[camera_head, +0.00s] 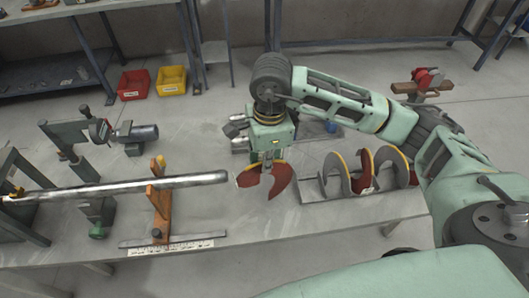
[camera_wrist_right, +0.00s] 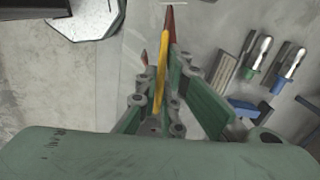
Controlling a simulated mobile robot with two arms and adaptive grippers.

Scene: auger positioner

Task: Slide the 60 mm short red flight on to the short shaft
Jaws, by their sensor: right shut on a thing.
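My right gripper (camera_head: 267,161) is shut on a red flight (camera_head: 276,181), which hangs below the fingers above the bench. In the right wrist view the flight (camera_wrist_right: 163,62) shows edge-on, with a yellow rim, between the fingers. The silver shaft (camera_head: 130,187) lies roughly level from the left, its free end pointing right. The flight is to the right of that end and apart from it. An orange stand (camera_head: 159,203) stands under the shaft. My left gripper is not in view.
A rack to the right holds grey and red flights (camera_head: 337,176) with yellow edges. A ruler strip (camera_head: 170,247) lies along the front bench edge. A motor-like part (camera_head: 138,133) sits behind the shaft.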

